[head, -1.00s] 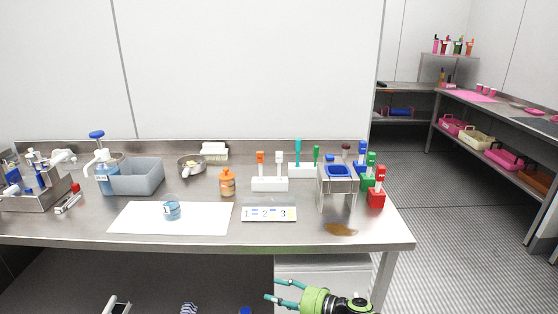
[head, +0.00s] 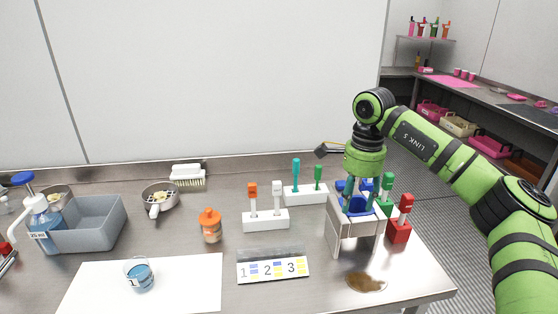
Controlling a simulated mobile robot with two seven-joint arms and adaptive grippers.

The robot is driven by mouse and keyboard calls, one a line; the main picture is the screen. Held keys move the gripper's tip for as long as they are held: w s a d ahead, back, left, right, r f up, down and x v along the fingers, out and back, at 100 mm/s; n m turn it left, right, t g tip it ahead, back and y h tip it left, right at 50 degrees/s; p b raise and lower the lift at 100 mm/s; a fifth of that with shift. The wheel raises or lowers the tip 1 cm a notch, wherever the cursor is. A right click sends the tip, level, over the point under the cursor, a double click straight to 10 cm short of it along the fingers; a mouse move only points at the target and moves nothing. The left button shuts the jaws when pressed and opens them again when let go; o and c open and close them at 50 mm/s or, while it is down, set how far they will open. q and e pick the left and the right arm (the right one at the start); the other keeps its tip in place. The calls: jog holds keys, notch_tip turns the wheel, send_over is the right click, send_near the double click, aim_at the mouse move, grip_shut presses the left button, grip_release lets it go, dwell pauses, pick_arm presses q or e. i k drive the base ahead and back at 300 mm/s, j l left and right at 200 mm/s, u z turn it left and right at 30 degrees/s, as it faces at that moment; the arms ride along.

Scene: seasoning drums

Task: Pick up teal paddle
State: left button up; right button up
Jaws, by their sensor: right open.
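The teal paddle (head: 296,173) stands upright in the back white holder (head: 305,195), to the left of a green paddle (head: 318,177). My right gripper (head: 361,203) points down over the grey stand (head: 338,222) with the blue dish (head: 358,205), to the right of the teal paddle and apart from it. Its teal fingers are open and spread over the dish. I cannot tell whether the fingertips touch the dish. My left gripper is out of view.
A front white holder (head: 265,221) carries an orange and a white paddle. Red (head: 399,230) and green blocks stand right of the stand. A brown spill (head: 366,282) lies in front. A numbered card (head: 272,267) and orange bottle (head: 210,226) are left.

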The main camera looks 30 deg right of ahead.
aim_at(296, 162)
jog(key=i, duration=1)
